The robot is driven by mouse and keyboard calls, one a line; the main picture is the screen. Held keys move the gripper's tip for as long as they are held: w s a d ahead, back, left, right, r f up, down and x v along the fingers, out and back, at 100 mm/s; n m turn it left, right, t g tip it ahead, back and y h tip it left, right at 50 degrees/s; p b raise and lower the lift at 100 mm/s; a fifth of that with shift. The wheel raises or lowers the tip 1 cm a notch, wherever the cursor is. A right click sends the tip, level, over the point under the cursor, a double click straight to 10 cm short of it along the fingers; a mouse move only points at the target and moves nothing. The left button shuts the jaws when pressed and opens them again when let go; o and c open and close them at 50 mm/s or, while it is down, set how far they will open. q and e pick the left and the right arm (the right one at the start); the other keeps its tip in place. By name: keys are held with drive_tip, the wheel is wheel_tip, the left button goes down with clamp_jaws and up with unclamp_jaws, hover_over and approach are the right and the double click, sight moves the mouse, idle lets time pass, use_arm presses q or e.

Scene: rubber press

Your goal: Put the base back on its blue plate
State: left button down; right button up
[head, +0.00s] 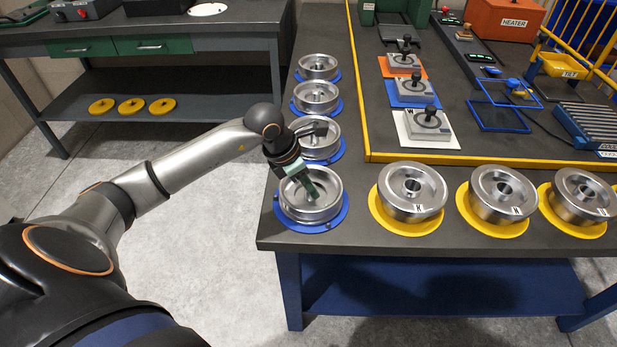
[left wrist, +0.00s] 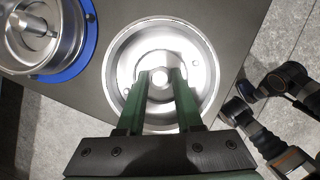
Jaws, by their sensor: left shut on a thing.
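A round silver metal base (head: 326,205), a shallow dish with a central post, is at the near-left corner of the table, over its blue plate (head: 284,217). The plate's rim shows around the base's left, near and right sides in the head view. My left gripper (head: 311,191) reaches down into the dish and is shut on the base's central post. In the left wrist view the two green fingers (left wrist: 161,82) stand on either side of the post of the base (left wrist: 124,52), which hides its plate there. I cannot tell whether the base touches the plate.
Several more bases on blue plates stand in a row behind, the nearest (head: 329,127) close to my left wrist. Bases on yellow plates (head: 380,213) line the front edge. A yellow rail (head: 480,160) bounds the joystick area. Open floor lies left.

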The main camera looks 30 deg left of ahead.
use_arm(q)
drive_tip(key=shift+w+r, duration=0.1)
drive_tip(key=shift+r, duration=0.1)
drive_tip(key=shift+f, duration=0.15)
drive_tip(key=c, duration=0.6)
unclamp_jaws()
drive_tip(key=shift+f, duration=0.1)
drive_tip(key=shift+o, duration=0.2)
drive_tip(key=shift+r, duration=0.2)
drive_tip(key=shift+s+a+r, duration=0.1)
drive_tip(key=shift+s+r, duration=0.1)
drive_tip(key=shift+r, duration=0.1)
drive_tip(key=v, duration=1.1)
drive_tip(key=shift+r, duration=0.15)
